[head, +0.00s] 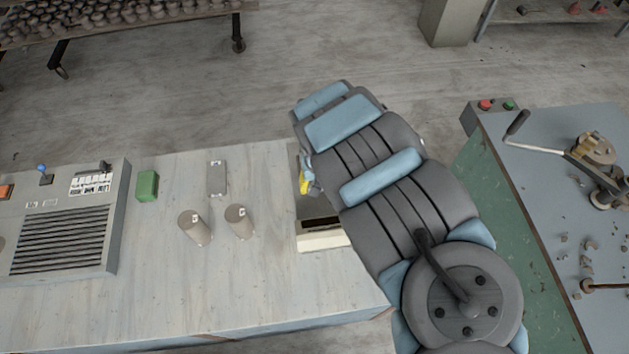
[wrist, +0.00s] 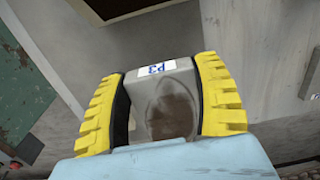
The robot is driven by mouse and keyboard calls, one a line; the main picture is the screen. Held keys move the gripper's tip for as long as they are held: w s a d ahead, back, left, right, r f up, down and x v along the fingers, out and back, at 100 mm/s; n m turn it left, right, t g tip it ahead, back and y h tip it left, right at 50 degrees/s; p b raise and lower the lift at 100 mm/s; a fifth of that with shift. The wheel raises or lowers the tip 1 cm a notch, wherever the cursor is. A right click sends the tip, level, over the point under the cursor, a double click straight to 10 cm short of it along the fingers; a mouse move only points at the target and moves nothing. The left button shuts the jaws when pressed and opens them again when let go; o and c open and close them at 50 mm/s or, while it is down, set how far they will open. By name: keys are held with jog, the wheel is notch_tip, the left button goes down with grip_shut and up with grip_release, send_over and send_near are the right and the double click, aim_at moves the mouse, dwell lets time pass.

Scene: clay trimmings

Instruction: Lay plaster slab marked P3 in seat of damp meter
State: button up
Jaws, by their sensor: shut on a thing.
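The plaster slab marked P3 (wrist: 172,105) is between the yellow fingers of my gripper (wrist: 165,95) in the wrist view. It is grey with a dark brown patch on its face, and its P3 label is at the far end. In the head view my gripper (head: 305,182) is mostly hidden behind my arm, and the held slab does not show. It is over or close to a box with a dark opening and a cream front edge (head: 322,241), at the right part of the bench. This box may be the damp meter; my arm hides much of it.
On the bench (head: 270,290) stand two clay cylinders (head: 194,227), a grey labelled block (head: 217,178) and a green block (head: 147,185). A vented grey machine (head: 62,235) with a lever is at the left. A green-sided table (head: 500,200) stands at the right. The bench front is clear.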

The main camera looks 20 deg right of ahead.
jog(key=shift+w+f, duration=0.1)
jog(key=shift+w, duration=0.55)
jog(key=shift+w+d+f+b, duration=0.2)
jog(key=shift+w+b, duration=0.1)
jog(key=shift+b, duration=0.1)
jog(key=shift+f, duration=0.1)
jog(key=shift+w+f, duration=0.2)
jog(key=shift+w, duration=0.05)
jog(key=shift+w+d+f+b, duration=0.25)
jog(key=shift+w+b, duration=0.15)
jog(key=shift+w, duration=0.1)
jog(key=shift+w+d+f+b, duration=0.1)
jog(key=shift+w+f+b, duration=0.15)
jog(key=shift+w+b, duration=0.15)
jog(key=shift+w+d+f, duration=0.15)
jog(key=shift+w+f, duration=0.5)
jog(key=shift+f, duration=0.1)
jog(key=shift+w+d+f, duration=0.1)
jog(key=shift+w+f, duration=0.55)
jog(key=shift+f, duration=0.05)
jog(key=shift+w+d+f, duration=0.2)
jog(key=shift+w+f, duration=0.1)
jog(key=shift+f, duration=0.15)
jog(key=shift+w+f+b, duration=0.2)
jog(key=shift+b, duration=0.15)
jog(key=shift+w+f, duration=0.35)
